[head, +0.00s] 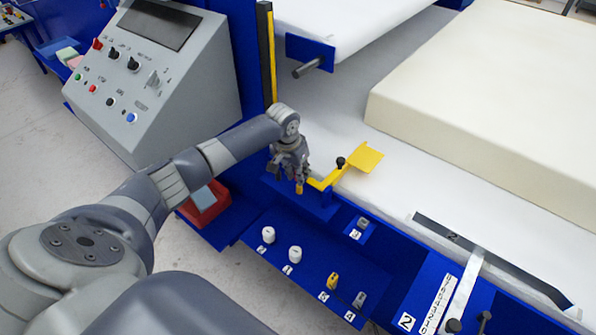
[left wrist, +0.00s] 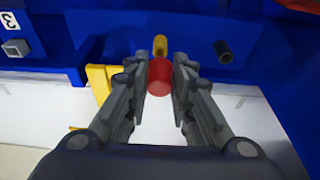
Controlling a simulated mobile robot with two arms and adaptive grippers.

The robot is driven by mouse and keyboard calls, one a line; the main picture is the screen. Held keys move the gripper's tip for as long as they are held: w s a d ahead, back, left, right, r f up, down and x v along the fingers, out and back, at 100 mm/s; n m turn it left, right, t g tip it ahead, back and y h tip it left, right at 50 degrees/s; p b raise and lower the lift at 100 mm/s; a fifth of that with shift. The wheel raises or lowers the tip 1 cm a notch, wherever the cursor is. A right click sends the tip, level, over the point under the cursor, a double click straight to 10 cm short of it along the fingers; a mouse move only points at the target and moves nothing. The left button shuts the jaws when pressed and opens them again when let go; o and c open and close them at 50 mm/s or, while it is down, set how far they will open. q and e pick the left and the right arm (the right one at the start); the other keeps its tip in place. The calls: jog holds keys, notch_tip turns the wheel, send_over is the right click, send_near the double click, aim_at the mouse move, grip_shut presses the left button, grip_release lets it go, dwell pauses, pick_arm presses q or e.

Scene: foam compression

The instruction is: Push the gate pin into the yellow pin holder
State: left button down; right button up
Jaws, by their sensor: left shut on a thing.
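My left gripper (head: 298,178) is at the blue machine edge, beside the yellow gate arm (head: 325,182). In the left wrist view the gripper (left wrist: 160,80) is shut on the gate pin, whose red end (left wrist: 160,77) shows between the two fingers. The yellow pin holder (left wrist: 160,45) shows just beyond the red end, in line with it; I cannot tell whether the pin touches or enters it. In the head view a small yellow piece (head: 299,188) shows right below the fingertips. My right gripper is not in view.
A dark round peg (left wrist: 223,51) stands right of the holder in the wrist view. A large cream foam block (head: 490,100) lies on the white bed. A control panel (head: 150,75) stands at left.

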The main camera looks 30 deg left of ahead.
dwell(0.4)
pick_arm(q)
jog(key=shift+p, duration=0.5)
jog(key=shift+f+b, duration=0.3)
jog(key=shift+f, duration=0.45)
jog(key=shift+b+x, duration=0.3)
jog(key=shift+x, duration=0.5)
jog(key=c, duration=1.3)
grip_release()
jog(key=shift+s, duration=0.2)
jog(key=shift+r, duration=0.15)
jog(key=shift+w+p+v, duration=0.2)
jog(key=shift+p+v, duration=0.7)
jog(key=shift+p, duration=0.25)
jog(key=shift+w+p+v, duration=0.25)
jog(key=shift+p+v, duration=0.7)
jog(key=shift+p, duration=0.2)
jog(key=shift+w+p+v, duration=0.2)
jog(key=shift+p+v, duration=0.7)
jog(key=shift+p, duration=0.25)
jog(key=shift+d+r, duration=0.1)
jog(key=shift+r, duration=0.05)
